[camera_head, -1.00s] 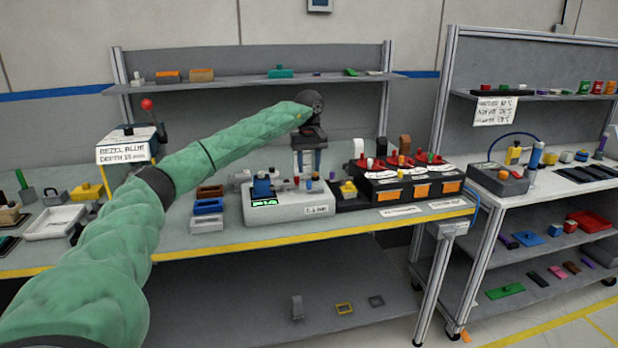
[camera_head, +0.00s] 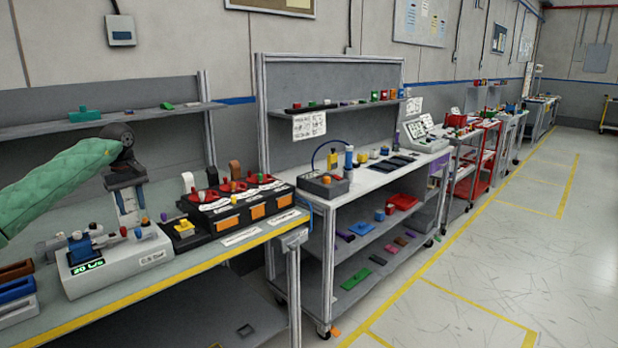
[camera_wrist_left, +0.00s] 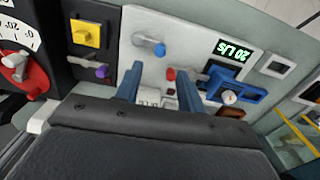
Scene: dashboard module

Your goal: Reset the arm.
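My left gripper (camera_head: 128,207) points down behind and over the back edge of the light grey dashboard module (camera_head: 150,258). The module has a green display (camera_head: 88,266), a blue part and several small coloured knobs. In the left wrist view, the two blue fingers (camera_wrist_left: 160,88) stand apart with no object clamped between them. The module's pale face (camera_wrist_left: 150,25) lies beyond them, with a red knob (camera_wrist_left: 171,74) seen through the gap and a blue knob (camera_wrist_left: 159,48) farther off. Whether the fingers touch the module is unclear. My right gripper is out of view.
A black unit with red dials and orange labels (camera_head: 258,213) stands right of the module. Blue and brown trays (camera_head: 15,290) lie to its left. A shelf (camera_head: 120,118) runs behind. A white wheeled bench (camera_head: 375,175) stands right, with open floor (camera_head: 500,250) beyond.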

